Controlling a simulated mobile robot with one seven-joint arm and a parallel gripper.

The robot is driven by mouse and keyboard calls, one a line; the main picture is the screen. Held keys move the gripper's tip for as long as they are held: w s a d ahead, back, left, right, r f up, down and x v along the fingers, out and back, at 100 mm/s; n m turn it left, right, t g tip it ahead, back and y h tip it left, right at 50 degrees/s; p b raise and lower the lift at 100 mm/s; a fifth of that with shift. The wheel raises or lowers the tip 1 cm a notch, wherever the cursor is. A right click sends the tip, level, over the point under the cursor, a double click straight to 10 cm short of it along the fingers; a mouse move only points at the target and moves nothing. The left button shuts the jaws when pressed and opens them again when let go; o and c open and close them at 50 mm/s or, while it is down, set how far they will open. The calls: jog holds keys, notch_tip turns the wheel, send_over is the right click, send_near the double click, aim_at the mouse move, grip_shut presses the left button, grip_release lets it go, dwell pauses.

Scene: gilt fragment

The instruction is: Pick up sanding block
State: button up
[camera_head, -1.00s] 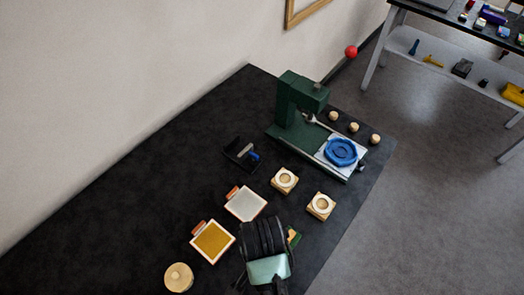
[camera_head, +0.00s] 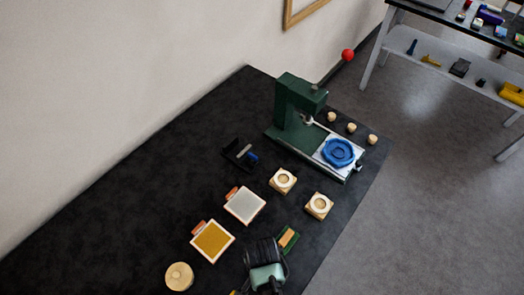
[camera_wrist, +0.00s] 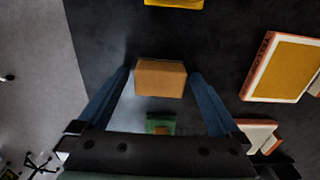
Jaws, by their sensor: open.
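A tan, box-shaped block (camera_wrist: 160,78), which looks like the sanding block, shows in the wrist view between my two fingertips. My gripper (camera_wrist: 162,74) is open, with one blue finger on each side of the block and narrow dark gaps between. Whether the fingers reach down beside it or hover above it I cannot tell. In the head view my gripper (camera_head: 264,280) is at the bottom edge, over the table's front part, and the tan block is hidden there.
A green and orange piece (camera_head: 288,239) lies close by on the dark table (camera_head: 130,190). A gold-faced frame (camera_head: 212,242), a white-faced frame (camera_head: 245,205) and a round wooden disc (camera_head: 179,276) are to the left. A yellow thing (camera_wrist: 175,3) lies beyond the block. A green press (camera_head: 297,105) stands farther back.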

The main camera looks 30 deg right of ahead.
jog(key=shift+c, duration=0.2)
jog(key=c, duration=1.3)
notch_tip(320, 180, up, 10)
jog(key=shift+f+b, duration=0.1)
jog(key=shift+b, duration=0.25)
jog(key=o, duration=0.7)
jog(key=c, duration=0.5)
jog(key=shift+a, duration=0.1)
